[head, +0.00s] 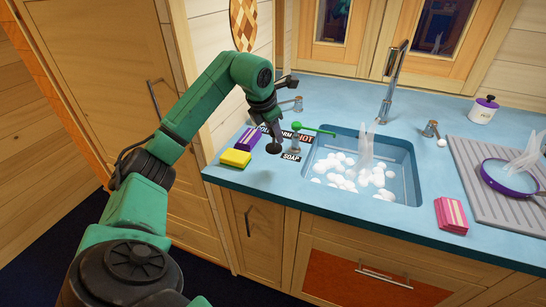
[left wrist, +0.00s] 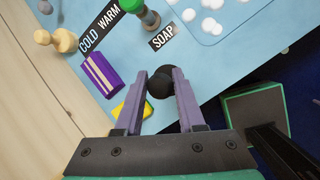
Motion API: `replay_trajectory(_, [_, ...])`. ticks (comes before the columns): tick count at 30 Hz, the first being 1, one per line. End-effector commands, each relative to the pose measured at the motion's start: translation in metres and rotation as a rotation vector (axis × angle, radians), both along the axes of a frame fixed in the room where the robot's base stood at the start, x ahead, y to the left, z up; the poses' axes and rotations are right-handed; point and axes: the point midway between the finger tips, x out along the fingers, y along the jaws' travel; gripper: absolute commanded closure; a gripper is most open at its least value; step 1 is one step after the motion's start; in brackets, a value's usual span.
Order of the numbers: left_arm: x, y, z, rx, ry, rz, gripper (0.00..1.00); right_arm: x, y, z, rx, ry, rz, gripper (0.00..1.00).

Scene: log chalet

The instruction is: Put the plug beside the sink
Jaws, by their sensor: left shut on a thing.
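The plug (left wrist: 160,83) is black and rounded. My left gripper (left wrist: 161,86) is shut on it, with a finger on either side, in the left wrist view. In the head view the plug (head: 273,147) shows as a dark shape under my left gripper (head: 270,122), above or on the counter left of the sink. I cannot tell whether it touches the counter. The sink (head: 408,168) is a blue basin with white foam balls in it. My right gripper is in neither view.
A yellow sponge (head: 235,158) and a purple striped block (head: 246,138) lie left of the plug. A SOAP label (head: 291,156) lies between plug and sink. A green-topped dispenser (head: 313,129) stands behind. A pink block (head: 451,215) and drainer (head: 467,163) are right of the sink.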

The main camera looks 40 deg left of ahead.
Motion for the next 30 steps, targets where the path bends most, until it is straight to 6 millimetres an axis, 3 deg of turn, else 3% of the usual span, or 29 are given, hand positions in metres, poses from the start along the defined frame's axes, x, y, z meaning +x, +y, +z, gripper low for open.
replay_trajectory(3, [-0.002,0.0,-0.035,0.0,0.005,-0.001,1.0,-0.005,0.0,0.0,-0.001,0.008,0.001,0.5])
replay_trajectory(12, [-0.001,0.0,-0.082,-0.001,0.001,-0.002,1.0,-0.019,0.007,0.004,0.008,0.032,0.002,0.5])
replay_trajectory(22, [0.0,0.0,-0.089,0.0,-0.002,-0.002,1.0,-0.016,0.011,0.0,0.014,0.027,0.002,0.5])
replay_trajectory(23, [0.0,0.0,-0.089,0.0,-0.002,-0.002,0.58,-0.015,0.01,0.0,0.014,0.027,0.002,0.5])
replay_trajectory(25, [0.0,0.0,-0.088,0.0,-0.002,-0.002,0.32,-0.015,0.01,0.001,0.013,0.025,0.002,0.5])
replay_trajectory(30, [0.0,0.0,-0.088,-0.001,-0.001,-0.003,0.32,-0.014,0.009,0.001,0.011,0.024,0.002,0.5])
